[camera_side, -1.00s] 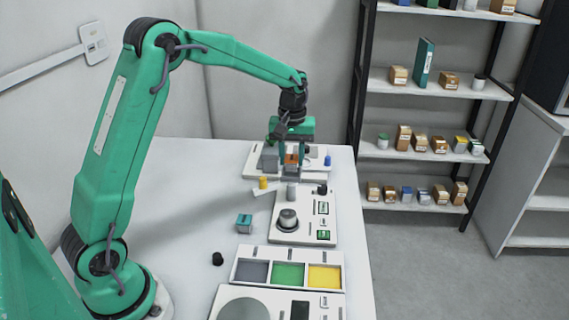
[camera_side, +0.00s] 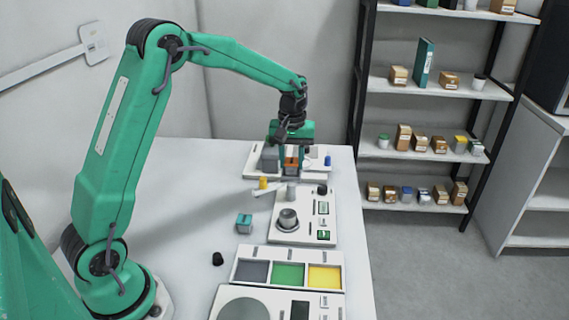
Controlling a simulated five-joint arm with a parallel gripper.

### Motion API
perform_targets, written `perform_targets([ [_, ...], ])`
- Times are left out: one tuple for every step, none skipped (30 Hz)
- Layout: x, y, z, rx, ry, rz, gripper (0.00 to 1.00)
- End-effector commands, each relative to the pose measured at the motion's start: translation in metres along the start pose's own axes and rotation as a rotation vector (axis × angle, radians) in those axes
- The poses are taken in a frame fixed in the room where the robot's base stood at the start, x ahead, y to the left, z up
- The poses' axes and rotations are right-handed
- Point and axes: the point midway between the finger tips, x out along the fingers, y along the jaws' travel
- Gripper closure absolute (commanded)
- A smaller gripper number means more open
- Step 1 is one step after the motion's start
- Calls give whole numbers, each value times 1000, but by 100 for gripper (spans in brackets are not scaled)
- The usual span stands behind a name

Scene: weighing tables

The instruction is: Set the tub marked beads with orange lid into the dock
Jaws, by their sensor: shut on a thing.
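My gripper (camera_side: 291,158) is at the far end of the table, pointing down. It is shut on a small tub with an orange top (camera_side: 291,163), which shows between the fingers. The tub's marking is too small to read. The tub is over or at a white base plate (camera_side: 254,175) that carries a grey block (camera_side: 270,158) on its left. I take this plate to be the dock. The fingers hide the tub's underside, so I cannot tell whether it touches the plate.
A blue piece (camera_side: 327,160) stands on the plate's right. In front are a yellow-topped tub (camera_side: 263,183), a device with a metal cylinder (camera_side: 288,218), a teal box (camera_side: 244,223), a black knob-like piece (camera_side: 218,258) and a three-colour tray (camera_side: 257,252). The table's left middle is clear.

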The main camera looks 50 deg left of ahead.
Motion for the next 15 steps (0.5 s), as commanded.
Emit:
perform_targets([
  [1, 0, 0, 0, 0, 0, 89],
  [2, 0, 0, 0, 0, 0, 89],
  [2, 0, 0, 0, 0, 0, 89],
  [3, 0, 0, 0, 0, 0, 89],
  [3, 0, 0, 0, 0, 0, 89],
  [4, 0, 0, 0, 0, 0, 89],
  [4, 0, 0, 0, 0, 0, 89],
  [5, 0, 0, 0, 0, 0, 89],
  [5, 0, 0, 0, 0, 0, 89],
  [6, 0, 0, 0, -1, 0, 89],
  [6, 0, 0, 0, -1, 0, 89],
  [6, 0, 0, 0, 0, 0, 89],
  [6, 0, 0, 0, 0, 0, 89],
  [6, 0, 0, 0, 0, 0, 89],
  [6, 0, 0, 0, 0, 0, 89],
])
